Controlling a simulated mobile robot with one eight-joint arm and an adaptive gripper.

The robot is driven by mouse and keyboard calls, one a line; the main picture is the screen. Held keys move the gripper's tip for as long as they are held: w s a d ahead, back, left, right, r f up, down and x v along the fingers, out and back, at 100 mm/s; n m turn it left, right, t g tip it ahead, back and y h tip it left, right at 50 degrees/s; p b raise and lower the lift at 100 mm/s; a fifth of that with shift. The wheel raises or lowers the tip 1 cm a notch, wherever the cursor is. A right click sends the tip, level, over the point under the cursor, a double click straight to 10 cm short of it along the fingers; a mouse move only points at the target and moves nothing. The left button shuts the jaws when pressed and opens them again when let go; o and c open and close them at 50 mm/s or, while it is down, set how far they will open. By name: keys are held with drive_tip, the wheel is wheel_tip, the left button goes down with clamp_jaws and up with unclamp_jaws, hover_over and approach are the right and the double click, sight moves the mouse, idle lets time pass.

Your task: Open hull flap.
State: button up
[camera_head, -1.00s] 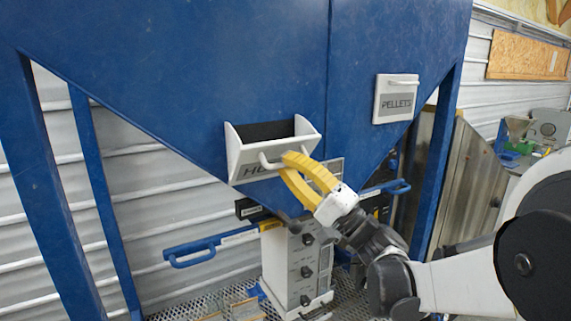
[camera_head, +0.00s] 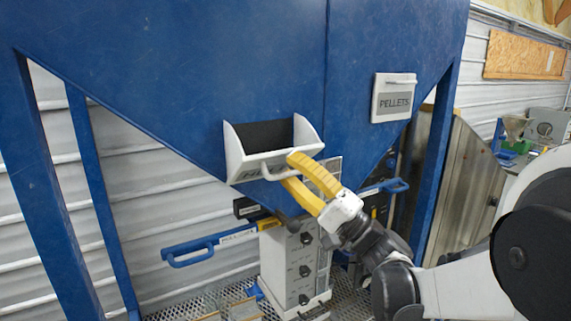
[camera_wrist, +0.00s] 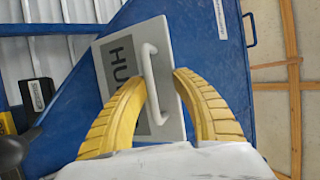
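The hull flap (camera_head: 240,165) is a white tilt-out bin front on the blue hopper, and its top stands out from the wall with a dark opening behind. Its label is partly hidden by my yellow fingers. My gripper (camera_head: 288,170) is at the right part of the flap's handle (camera_head: 266,172). In the wrist view, my gripper (camera_wrist: 160,82) has its two fingers apart, with the flap's white handle (camera_wrist: 148,70) between them, nearer the left finger. The flap's label starting "HU" (camera_wrist: 122,60) shows beside the handle. Whether a finger touches the handle is unclear.
A shut white PELLETS flap (camera_head: 394,98) is at the upper right on the hopper (camera_head: 270,60). Below stand a grey box with knobs (camera_head: 292,262) and a blue handle bar (camera_head: 205,248). Blue support legs (camera_head: 45,190) stand at the left.

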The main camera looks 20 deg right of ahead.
drive_tip(key=v, duration=1)
drive_tip(key=shift+d+f, duration=0.2)
drive_tip(key=shift+s, duration=0.1)
